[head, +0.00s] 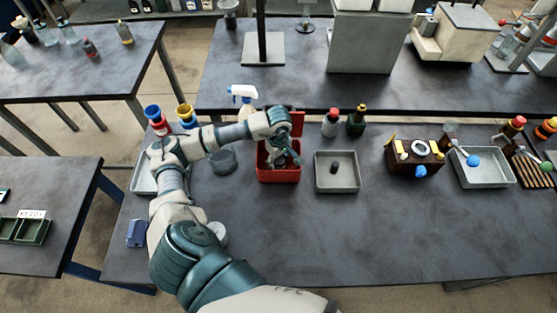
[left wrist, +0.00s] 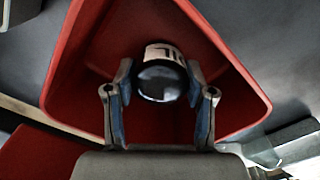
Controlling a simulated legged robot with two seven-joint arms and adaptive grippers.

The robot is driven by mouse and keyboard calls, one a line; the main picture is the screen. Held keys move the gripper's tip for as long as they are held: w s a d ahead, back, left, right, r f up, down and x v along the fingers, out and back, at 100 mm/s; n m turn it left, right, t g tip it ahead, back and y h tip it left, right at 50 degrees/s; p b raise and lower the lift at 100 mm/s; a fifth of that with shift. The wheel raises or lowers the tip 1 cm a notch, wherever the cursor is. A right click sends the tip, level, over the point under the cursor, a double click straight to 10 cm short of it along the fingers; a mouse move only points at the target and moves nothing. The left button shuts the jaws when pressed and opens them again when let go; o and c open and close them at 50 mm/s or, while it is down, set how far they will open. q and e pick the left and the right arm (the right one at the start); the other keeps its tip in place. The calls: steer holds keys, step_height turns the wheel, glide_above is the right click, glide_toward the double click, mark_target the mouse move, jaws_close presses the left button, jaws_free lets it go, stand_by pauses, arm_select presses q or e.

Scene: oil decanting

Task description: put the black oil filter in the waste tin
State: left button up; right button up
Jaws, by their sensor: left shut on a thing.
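The red tin (head: 279,175) stands on the dark bench with its red lid raised at the back; I take it for the waste tin. My left gripper (head: 282,157) reaches down into its mouth. In the left wrist view, the gripper (left wrist: 159,76) is shut on a black, round-ended thing with a pale marked band, which I take for the black oil filter (left wrist: 160,84). It is held between both fingers, inside the outline of the red walls (left wrist: 225,75). I cannot tell whether it touches the tin's floor. My right gripper is not in view.
A grey tray (head: 337,187) with a small dark cylinder (head: 334,168) stands just right of the tin. Bottles (head: 356,122) and a white spray bottle (head: 243,94) stand behind. A grey round dish (head: 223,160) is on the left. The bench front is mostly clear.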

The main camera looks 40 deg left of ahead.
arm_select(q)
steer(key=shift+w+a+f, duration=0.1)
steer(key=shift+w+f, duration=0.05)
steer(key=shift+f, duration=0.05)
steer(key=o, duration=1.2)
step_height(320, 180, up, 12)
